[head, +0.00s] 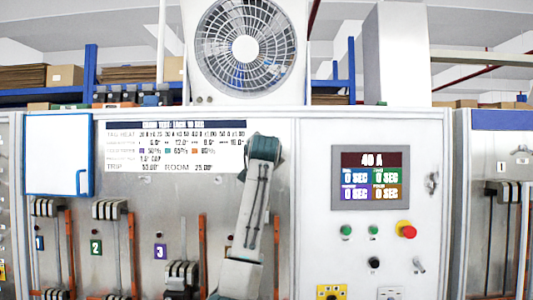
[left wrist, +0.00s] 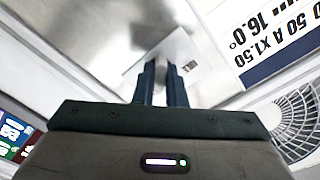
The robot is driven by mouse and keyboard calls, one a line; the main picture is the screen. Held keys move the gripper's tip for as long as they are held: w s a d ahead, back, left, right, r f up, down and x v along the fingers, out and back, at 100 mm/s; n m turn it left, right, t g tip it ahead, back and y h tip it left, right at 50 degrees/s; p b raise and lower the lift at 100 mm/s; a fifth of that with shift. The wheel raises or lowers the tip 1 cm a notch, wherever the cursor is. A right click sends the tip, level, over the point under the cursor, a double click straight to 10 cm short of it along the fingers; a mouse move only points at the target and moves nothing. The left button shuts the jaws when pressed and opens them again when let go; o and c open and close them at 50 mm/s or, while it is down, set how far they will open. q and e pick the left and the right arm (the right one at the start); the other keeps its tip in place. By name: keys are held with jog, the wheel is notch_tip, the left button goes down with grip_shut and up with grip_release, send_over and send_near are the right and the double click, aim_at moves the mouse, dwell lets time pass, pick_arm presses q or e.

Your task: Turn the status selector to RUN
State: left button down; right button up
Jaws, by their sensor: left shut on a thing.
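My left arm rises through the middle of the head view, its teal-capped wrist in front of the panel just right of the placard. The wrist hides the fingers and what is behind them there. In the left wrist view my left gripper (left wrist: 160,88) has its two dark blue fingers close together on a small grey knob (left wrist: 170,73). The knob stands on a pale square plate (left wrist: 192,48), and I take it for the status selector. No position marks or RUN label can be read. My right gripper is in neither view.
A placard (head: 175,148) is left of my wrist and a fan (head: 245,48) is above. On the right are a display (head: 371,175), green buttons, a red emergency button (head: 405,229) and a black knob (head: 374,263). Lever breakers line the lower left.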

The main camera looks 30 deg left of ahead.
pick_arm(q)
jog(key=shift+r+n+b, duration=0.1)
jog(key=shift+n+b, duration=1.3)
jog(key=shift+n, duration=3)
jog(key=c, duration=1.5)
grip_release()
